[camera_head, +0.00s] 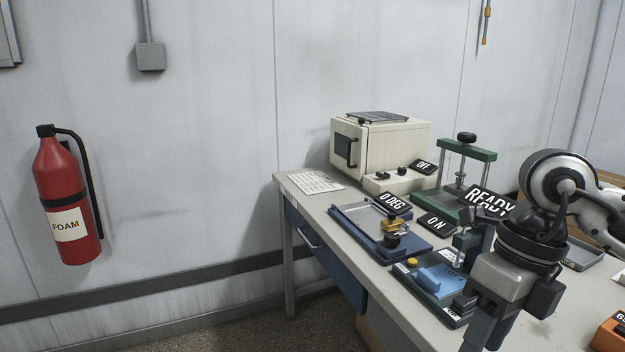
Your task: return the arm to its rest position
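My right arm (569,190) comes in from the right edge and bends down over the right part of the bench (420,318). My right gripper (486,335) points down in front of the bench devices at the bottom of the head view. Its fingertips run out at the bottom edge, so I cannot tell whether it is open or shut or whether it holds anything. My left arm and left gripper are not in view.
On the bench are a beige oven (395,150), a green press (468,155), a blue coating plate (350,218), a dark device with a yellow button (412,262) and a grey tray (583,255). An orange box (608,335) stands at lower right. A fire extinguisher (62,185) hangs left.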

